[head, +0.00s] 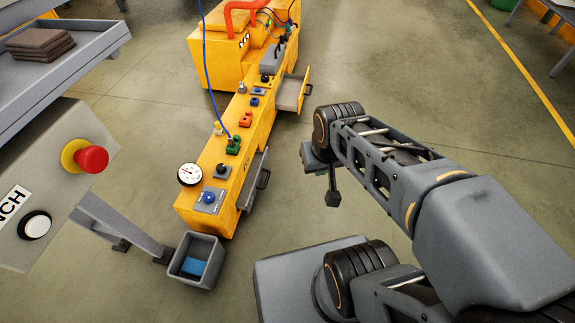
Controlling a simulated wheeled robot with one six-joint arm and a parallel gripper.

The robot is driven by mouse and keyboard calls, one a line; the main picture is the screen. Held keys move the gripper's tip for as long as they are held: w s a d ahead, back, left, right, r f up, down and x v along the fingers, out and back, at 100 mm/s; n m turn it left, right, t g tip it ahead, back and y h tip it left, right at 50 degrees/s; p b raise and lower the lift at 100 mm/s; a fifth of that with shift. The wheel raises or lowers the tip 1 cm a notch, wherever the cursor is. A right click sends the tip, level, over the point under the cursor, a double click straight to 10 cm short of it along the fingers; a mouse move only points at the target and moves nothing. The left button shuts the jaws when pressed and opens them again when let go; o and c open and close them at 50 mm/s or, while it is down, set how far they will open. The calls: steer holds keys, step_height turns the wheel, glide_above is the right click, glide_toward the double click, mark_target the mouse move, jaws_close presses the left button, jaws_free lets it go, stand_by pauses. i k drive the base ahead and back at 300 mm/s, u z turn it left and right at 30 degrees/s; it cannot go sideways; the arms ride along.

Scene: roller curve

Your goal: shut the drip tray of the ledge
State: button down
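The yellow ledge (228,148) runs from the front left away to the back. On its right side a grey tray (252,182) with a dark handle (263,179) sticks out near the front end. Farther back, a yellow-fronted drawer (292,93) with a handle stands out from the same side. Which of the two is the drip tray I cannot tell for sure; the grey one looks more like it. My gripper (333,197) hangs to the right of the grey tray, apart from it. Its fingers are seen edge-on, so their opening is hidden.
A gauge (190,174), a blue button and several coloured valves sit on the ledge top. A grey bin (195,262) stands at its front end. A panel with a red button (91,159) is at left.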

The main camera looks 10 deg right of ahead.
mark_target(248, 192)
steer(key=z, duration=0.5)
steer(key=i, duration=1.1)
steer(key=u, duration=1.8)
